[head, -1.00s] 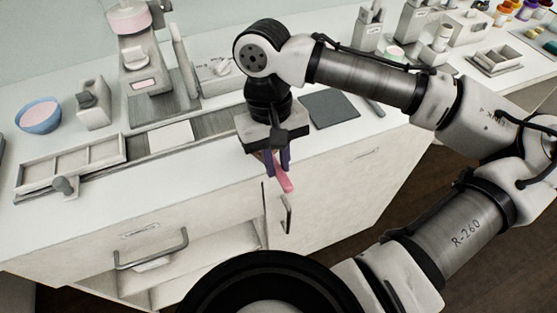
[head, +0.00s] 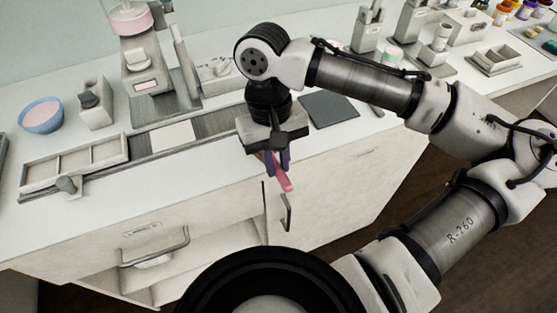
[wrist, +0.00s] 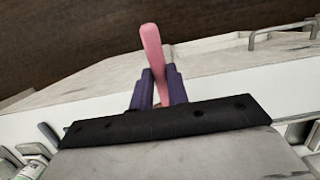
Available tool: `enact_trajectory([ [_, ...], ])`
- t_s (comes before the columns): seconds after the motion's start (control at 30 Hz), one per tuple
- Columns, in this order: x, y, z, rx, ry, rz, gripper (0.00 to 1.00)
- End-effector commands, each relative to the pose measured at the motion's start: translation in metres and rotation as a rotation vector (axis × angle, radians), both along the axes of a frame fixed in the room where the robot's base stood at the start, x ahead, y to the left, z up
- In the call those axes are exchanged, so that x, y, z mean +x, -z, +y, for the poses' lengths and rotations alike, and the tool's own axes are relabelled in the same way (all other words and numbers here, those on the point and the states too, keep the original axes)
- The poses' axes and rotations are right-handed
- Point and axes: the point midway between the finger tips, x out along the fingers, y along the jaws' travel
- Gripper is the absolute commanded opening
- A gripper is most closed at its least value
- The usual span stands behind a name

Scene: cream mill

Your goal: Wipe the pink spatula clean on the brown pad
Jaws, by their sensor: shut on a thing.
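My gripper (head: 278,162) has purple fingers and is shut on the pink spatula (head: 286,183). It holds the spatula in front of the counter's front edge, with the pink end pointing down and outward. In the wrist view the spatula (wrist: 152,50) sticks out from between the two fingers (wrist: 157,88), over the dark floor. The part between the fingers is hidden. I see no clearly brown pad; a flat dark grey pad (head: 328,110) lies on the counter to the right of my gripper.
A blue bowl with pink contents (head: 41,115), a divided tray (head: 75,165) and a machine with a pink-banded vessel (head: 150,70) stand at left. Cabinet handles (head: 285,213) stick out below the counter. Small containers and a tray (head: 494,60) are at back right.

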Motion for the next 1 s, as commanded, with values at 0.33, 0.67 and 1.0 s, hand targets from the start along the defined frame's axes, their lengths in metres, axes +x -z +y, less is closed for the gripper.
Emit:
enact_trajectory([
  [0.33,-0.012,-0.001,-0.004,0.001,0.000,0.003,0.00],
  [0.67,-0.011,0.000,-0.003,0.001,0.000,0.000,0.00],
  [1.0,0.000,0.001,0.000,0.002,0.000,0.002,0.00],
])
